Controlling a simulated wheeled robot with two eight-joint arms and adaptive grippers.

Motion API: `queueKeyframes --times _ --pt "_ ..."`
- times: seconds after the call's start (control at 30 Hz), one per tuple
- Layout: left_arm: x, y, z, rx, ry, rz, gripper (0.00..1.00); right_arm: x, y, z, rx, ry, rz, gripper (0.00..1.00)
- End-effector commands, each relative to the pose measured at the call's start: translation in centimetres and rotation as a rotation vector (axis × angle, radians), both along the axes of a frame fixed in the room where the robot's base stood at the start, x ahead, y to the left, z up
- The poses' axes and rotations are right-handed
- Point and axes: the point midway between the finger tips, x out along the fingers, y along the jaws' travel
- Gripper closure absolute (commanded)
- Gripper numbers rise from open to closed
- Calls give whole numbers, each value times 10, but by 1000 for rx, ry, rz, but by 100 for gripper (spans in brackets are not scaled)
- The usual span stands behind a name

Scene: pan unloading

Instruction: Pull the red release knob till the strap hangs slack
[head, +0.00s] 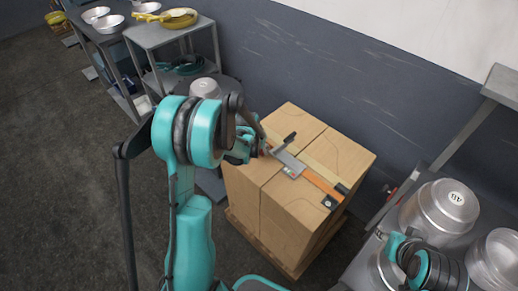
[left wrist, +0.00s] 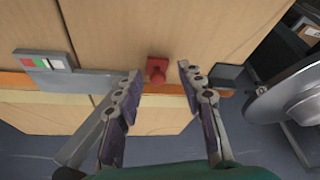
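The red release knob (left wrist: 157,70) shows in the left wrist view against the side of a carton. My left gripper (left wrist: 160,77) is open, with one finger on each side of the knob and a gap to both. The orange strap (head: 322,184) runs straight and flat over the carton stack (head: 308,208) in the head view; it also shows in the left wrist view (left wrist: 90,84). A grey buckle (head: 287,160) with red, white and green marks sits on the strap. My left arm partly hides the knob area in the head view. My right gripper cannot be made out.
The cartons stand on a wooden pallet (head: 290,267) near the wall. Large metal pots (head: 440,207) stand on a bench at the right, beside my right arm. Shelves with pans (head: 180,17) stand at the upper left. The floor at the left is clear.

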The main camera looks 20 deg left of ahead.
Motion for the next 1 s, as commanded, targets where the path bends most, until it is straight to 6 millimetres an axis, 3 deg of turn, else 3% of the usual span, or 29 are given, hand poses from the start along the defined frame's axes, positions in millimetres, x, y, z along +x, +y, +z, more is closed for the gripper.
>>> queueKeyframes --times 0.4,0.6,1.0 --pt "-30 -1 72 0 0 1 61 0 0 0 0 0 0 60" --pt "-41 -2 98 0 0 1 61 0 0 0 0 0 0 60" --pt "-45 -2 107 0 0 0 61 0 0 0 0 0 0 60"
